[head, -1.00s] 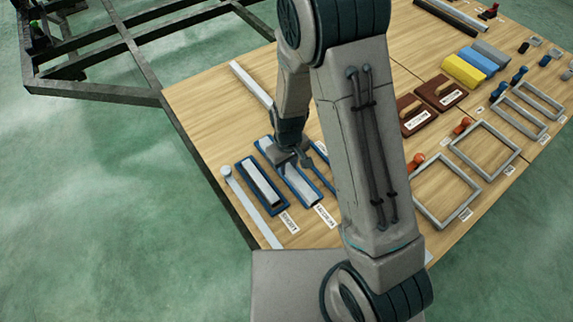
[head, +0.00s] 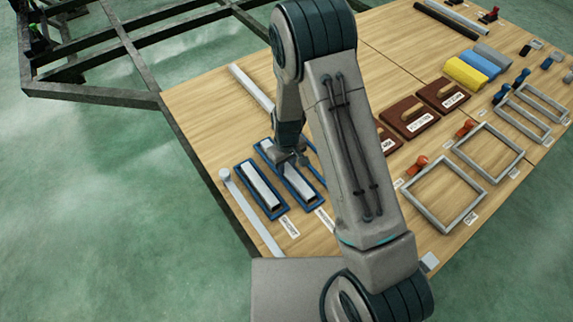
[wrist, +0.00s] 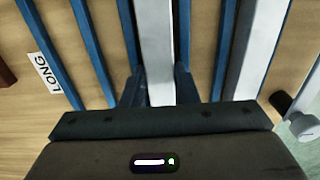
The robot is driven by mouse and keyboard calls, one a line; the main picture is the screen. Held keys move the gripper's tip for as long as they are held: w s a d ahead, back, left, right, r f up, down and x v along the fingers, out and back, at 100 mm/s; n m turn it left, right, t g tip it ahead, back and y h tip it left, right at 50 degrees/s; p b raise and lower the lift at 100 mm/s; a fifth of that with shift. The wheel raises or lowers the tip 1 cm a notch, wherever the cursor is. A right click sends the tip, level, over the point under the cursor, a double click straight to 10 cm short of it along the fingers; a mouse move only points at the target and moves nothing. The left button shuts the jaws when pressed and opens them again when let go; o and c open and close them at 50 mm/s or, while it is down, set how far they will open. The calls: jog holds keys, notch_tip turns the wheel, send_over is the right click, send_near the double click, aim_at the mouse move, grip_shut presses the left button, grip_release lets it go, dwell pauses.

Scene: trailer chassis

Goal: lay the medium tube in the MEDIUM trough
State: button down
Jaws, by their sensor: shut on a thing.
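The medium tube (head: 301,189) is a pale grey square bar. It is lined up lengthwise with the blue-walled MEDIUM trough (head: 261,146) and shows between its two blue side walls. My gripper (head: 293,160) is shut on the tube near its middle. In the wrist view the tube (wrist: 157,45) runs between my fingers (wrist: 160,90), with a blue wall on each side. I cannot tell whether its underside touches the trough floor. My arm hides part of the trough's surroundings, and the MEDIUM label (head: 325,219) is partly covered.
The SHORT trough (head: 244,180) stands close on the left with a pale tube in it. The LONG trough (wrist: 88,50), on the other side, looks empty in the wrist view. A long pale bar (head: 250,86) lies behind. Brown handled blocks (head: 410,120) and grey frames (head: 445,195) lie right.

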jog(key=shift+f, duration=0.2)
jog(key=c, duration=1.1)
grip_release()
jog(key=shift+r, duration=0.15)
notch_tip(320, 180, up, 12)
jog(key=p, duration=0.3)
notch_tip(320, 180, up, 14)
jog(key=m, duration=0.3)
send_over(287, 167)
jog(key=s+d, duration=0.7)
jog(key=d, duration=0.1)
jog(key=shift+s+d+r+m+t, duration=0.25)
jog(key=shift+s+d+r+m, duration=0.6)
jog(key=shift+s, duration=1.15)
jog(key=shift+s+d+r+m+t, duration=0.2)
jog(key=shift+s+d+r+m, duration=0.15)
jog(key=shift+s+d+r, duration=1.25)
jog(key=shift+s+d+r+m+t, duration=0.25)
jog(key=shift+s+d+r+m, duration=0.35)
jog(key=shift+s, duration=1.75)
